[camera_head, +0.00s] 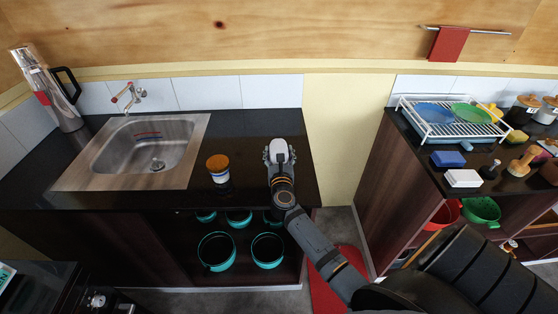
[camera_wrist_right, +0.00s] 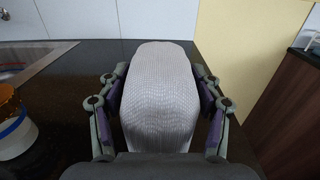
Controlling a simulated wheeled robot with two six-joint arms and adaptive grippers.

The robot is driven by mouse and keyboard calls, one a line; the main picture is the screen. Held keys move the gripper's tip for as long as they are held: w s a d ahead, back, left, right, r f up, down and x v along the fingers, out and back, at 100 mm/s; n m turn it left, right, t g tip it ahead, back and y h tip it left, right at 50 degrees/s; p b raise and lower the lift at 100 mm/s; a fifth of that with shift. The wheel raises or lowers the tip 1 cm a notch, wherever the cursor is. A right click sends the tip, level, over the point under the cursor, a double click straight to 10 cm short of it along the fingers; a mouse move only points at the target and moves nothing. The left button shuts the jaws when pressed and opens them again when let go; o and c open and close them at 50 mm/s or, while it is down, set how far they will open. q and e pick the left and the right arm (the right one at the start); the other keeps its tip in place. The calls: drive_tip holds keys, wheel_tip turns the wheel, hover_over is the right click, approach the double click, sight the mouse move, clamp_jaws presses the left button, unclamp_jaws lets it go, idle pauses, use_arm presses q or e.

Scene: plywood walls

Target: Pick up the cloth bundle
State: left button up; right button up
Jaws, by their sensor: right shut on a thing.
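The cloth bundle (camera_wrist_right: 160,90) is a pale grey-white, ribbed, rounded roll. In the right wrist view it sits between the two fingers of my right gripper (camera_wrist_right: 158,112), which is shut on it from both sides. In the head view the bundle (camera_head: 279,148) shows as a small white shape at the end of my right arm, over the right end of the black counter. My right gripper (camera_head: 280,157) hides part of it there. I cannot tell whether the bundle touches the counter. My left gripper is not in view.
A jar with an orange-brown lid (camera_head: 217,168) stands left of the gripper on the counter (camera_head: 246,125). A sink (camera_head: 150,147) and a metal jug (camera_head: 50,90) are further left. A gap separates this counter from the right one, which holds a dish rack (camera_head: 452,120).

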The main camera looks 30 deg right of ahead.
sight(279, 145)
drive_tip(key=shift+r+p, duration=0.4)
drive_tip(key=shift+p, duration=0.05)
wheel_tip(279, 145, up, 3)
drive_tip(key=p, duration=0.2)
drive_tip(key=shift+f+p, duration=0.1)
drive_tip(key=shift+p, duration=0.25)
drive_tip(key=s+r+p, duration=0.1)
drive_tip(key=r+p, duration=0.1)
drive_tip(key=s+a+r+p, duration=0.1)
drive_tip(key=r+p, duration=0.1)
drive_tip(key=s+a+r+p, duration=0.1)
drive_tip(key=s+r+p, duration=0.1)
drive_tip(key=p, duration=0.1)
drive_tip(key=shift+a+r, duration=0.15)
drive_tip(key=shift+r, duration=0.05)
drive_tip(key=s+a+r, duration=0.1)
drive_tip(key=s, duration=0.1)
drive_tip(key=s+a+r, duration=0.1)
drive_tip(key=s+a, duration=0.1)
drive_tip(key=s, duration=0.1)
drive_tip(key=s+a+r, duration=0.1)
drive_tip(key=s+a, duration=0.1)
drive_tip(key=s, duration=0.1)
drive_tip(key=shift+p, duration=0.4)
